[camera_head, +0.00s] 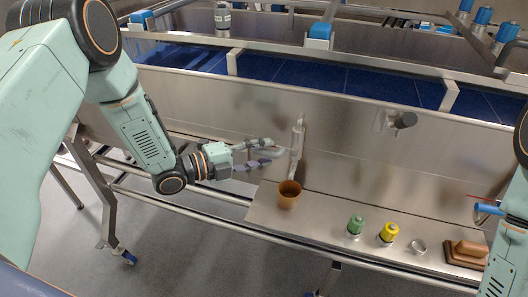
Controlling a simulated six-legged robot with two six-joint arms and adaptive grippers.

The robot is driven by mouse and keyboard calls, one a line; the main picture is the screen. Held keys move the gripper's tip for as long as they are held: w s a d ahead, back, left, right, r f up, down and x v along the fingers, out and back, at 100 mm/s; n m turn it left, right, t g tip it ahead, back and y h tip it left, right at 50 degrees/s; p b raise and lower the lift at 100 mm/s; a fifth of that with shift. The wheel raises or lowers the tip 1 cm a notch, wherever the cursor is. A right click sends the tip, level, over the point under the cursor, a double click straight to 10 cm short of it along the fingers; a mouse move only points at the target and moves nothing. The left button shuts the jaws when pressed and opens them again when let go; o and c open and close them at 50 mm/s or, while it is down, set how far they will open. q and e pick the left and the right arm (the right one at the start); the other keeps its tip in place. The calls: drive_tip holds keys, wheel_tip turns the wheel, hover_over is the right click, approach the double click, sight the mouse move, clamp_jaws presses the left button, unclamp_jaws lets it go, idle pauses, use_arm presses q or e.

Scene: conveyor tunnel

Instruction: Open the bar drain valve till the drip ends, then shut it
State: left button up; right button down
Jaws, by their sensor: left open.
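The bar drain valve (298,138) is a pale upright bar on the steel side panel, near the middle of the view. A brown cup (289,195) stands on the steel shelf below it. My left gripper (269,153) reaches in from the left, just left of the bar. Its two fingers are apart, one above the other, pointing right at the bar. Nothing shows between them, and I cannot tell whether a fingertip touches the valve. No drip is clear enough to see. My right arm shows only in part at the right edge; its gripper is not seen.
The steel shelf (325,228) also holds a green-topped piece (356,224), a yellow-topped piece (389,232), a small metal ring (418,247) and a brown block (466,252). A grey knob (404,120) sticks out of the panel. The blue conveyor belt (380,83) runs behind.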

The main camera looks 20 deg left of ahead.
use_arm(q)
drive_tip(key=shift+w+d, duration=0.3)
drive_tip(key=shift+d, duration=0.4)
drive_tip(key=shift+a, duration=0.3)
drive_tip(key=c, duration=0.4)
drive_tip(key=shift+d, duration=0.1)
clamp_jaws()
